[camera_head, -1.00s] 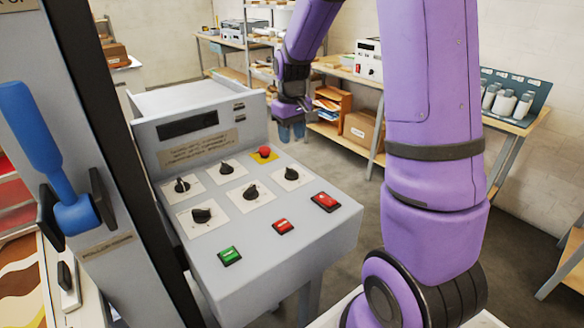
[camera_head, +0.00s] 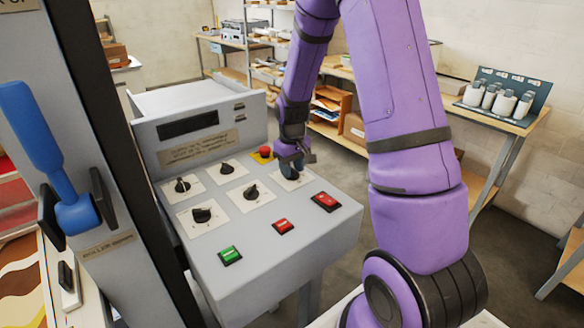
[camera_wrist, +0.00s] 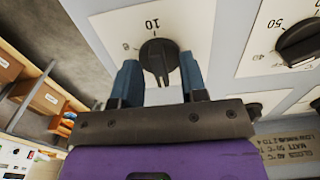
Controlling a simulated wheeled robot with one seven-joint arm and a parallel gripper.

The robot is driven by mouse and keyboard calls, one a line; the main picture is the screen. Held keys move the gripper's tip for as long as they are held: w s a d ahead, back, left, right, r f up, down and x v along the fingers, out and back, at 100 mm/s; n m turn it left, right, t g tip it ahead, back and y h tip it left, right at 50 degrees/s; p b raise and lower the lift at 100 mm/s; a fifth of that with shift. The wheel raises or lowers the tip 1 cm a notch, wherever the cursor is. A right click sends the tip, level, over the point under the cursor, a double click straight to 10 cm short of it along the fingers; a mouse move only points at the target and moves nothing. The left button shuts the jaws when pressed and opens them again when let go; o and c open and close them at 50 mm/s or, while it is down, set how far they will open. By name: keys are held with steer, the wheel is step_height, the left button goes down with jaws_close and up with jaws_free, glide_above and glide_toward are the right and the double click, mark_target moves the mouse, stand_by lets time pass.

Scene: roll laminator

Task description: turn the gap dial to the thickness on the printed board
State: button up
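A round black dial (camera_wrist: 159,56) on a white plate sits just beyond my fingertips in the wrist view, with "10" printed beside it. In the head view it is the far-right dial of the console, mostly covered by my gripper (camera_head: 291,166), with its plate (camera_head: 290,184) showing. In the wrist view my gripper (camera_wrist: 159,74) is open, one blue finger on each side of the dial; contact cannot be told. A printed label (camera_head: 198,148) is on the console's upright panel; part of its text shows upside down in the wrist view (camera_wrist: 288,149). No thickness is readable there.
Other black dials (camera_head: 202,215) stand close by on the sloped console, with a red knob (camera_head: 265,151) on yellow beside my gripper. Green (camera_head: 230,255) and red (camera_head: 326,201) switches line the front. A blue lever (camera_head: 40,145) stands at the left.

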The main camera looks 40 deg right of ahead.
jaws_close()
steer(key=shift+m, duration=0.3)
steer(key=m, duration=0.5)
steer(key=shift+m, duration=0.3)
steer(key=m, duration=0.5)
steer(key=shift+m, duration=0.4)
jaws_free()
